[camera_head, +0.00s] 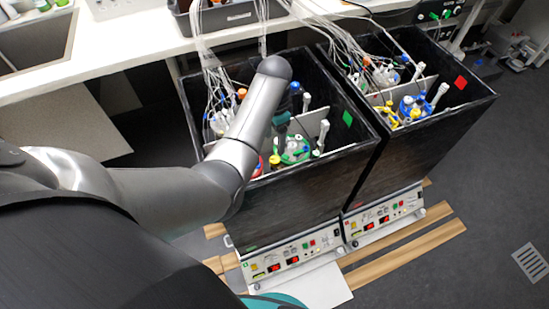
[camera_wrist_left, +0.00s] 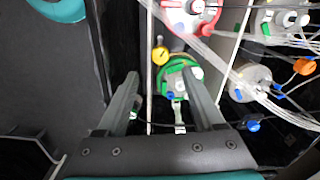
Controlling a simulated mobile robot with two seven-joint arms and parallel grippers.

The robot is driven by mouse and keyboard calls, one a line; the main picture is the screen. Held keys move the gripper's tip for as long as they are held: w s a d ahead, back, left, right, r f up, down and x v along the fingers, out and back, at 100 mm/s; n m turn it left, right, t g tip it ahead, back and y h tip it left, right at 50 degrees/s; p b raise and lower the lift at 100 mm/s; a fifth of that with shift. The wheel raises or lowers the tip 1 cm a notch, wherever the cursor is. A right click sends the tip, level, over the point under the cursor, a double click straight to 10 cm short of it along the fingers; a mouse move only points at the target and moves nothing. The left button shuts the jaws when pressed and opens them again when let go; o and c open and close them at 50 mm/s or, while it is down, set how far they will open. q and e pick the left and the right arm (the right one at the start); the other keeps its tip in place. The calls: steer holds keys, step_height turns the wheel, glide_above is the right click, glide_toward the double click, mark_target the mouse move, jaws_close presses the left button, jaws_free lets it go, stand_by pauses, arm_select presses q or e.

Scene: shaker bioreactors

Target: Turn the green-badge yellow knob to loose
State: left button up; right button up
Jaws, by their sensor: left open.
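The green badge (camera_head: 347,117) is on the inner wall of the left black box (camera_head: 300,205). My left arm reaches into this box. In the left wrist view, the yellow knob (camera_wrist_left: 160,56) sits beside the green-capped vessel (camera_wrist_left: 180,70), which also shows in the head view (camera_head: 293,150). My left gripper (camera_wrist_left: 161,76) is open, with its fingers spread and nothing held. The knob appears just beyond the fingertips, between their lines; the height gap is unclear.
A red-capped vessel (camera_wrist_left: 190,14) and a white-capped vessel (camera_wrist_left: 250,82) stand nearby. Tubes and cables cross the box's vessels. A white divider (camera_wrist_left: 229,55) runs beside the green-capped vessel. The right black box (camera_head: 425,140) bears a red badge (camera_head: 460,82) and has its own yellow parts.

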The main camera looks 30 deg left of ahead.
mark_target(274, 159)
arm_select(q)
step_height(274, 159, down, 9)
steer(key=b, duration=0.3)
steer(key=shift+c, duration=0.4)
jaws_close()
